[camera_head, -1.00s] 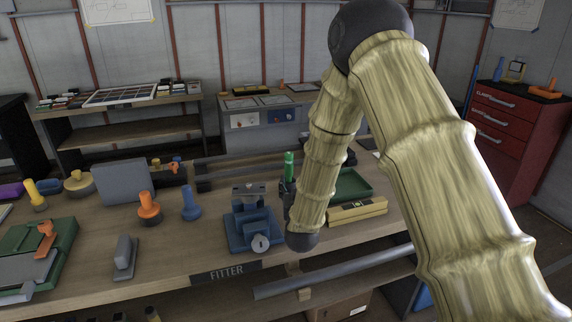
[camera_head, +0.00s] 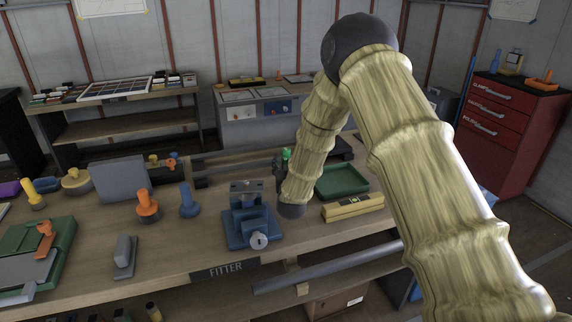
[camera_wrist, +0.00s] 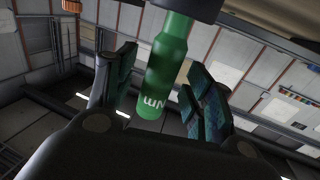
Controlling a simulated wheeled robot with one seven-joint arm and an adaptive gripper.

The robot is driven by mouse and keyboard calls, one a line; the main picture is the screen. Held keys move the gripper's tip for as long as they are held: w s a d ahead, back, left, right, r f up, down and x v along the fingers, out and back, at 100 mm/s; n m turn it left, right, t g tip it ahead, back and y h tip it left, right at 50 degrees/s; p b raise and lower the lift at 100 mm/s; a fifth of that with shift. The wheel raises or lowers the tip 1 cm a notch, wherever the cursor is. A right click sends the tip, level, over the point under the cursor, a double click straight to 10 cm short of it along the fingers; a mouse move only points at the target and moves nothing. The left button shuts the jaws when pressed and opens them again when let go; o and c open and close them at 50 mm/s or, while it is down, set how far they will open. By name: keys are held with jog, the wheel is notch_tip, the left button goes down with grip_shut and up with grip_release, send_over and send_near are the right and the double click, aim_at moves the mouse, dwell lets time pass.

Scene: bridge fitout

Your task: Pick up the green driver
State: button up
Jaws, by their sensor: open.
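The green driver (camera_wrist: 165,68) has a green handle with pale lettering in the wrist view. The handle stands between the two dark teal finger pads of my gripper (camera_wrist: 160,82). The fingers are open, with a visible gap on each side of the handle. Its upper end in that view meets a dark block, and I cannot tell what that is. In the head view only a small green part of the driver (camera_head: 286,154) shows beside my arm, behind the blue vise.
The blue vise (camera_head: 247,222) stands in front of the driver on the bench. A green tray (camera_head: 342,188) and a yellow level (camera_head: 352,207) lie to the right. An orange-topped tool (camera_head: 147,204) and a blue one (camera_head: 188,203) stand to the left.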

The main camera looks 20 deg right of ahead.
aim_at(286, 149)
jog(key=shift+w+d, duration=0.15)
jog(key=shift+w, duration=0.45)
jog(key=shift+c, duration=0.2)
grip_shut()
jog(key=shift+r, duration=0.1)
jog(key=shift+r+b, duration=0.8)
jog(key=shift+r, duration=4.1)
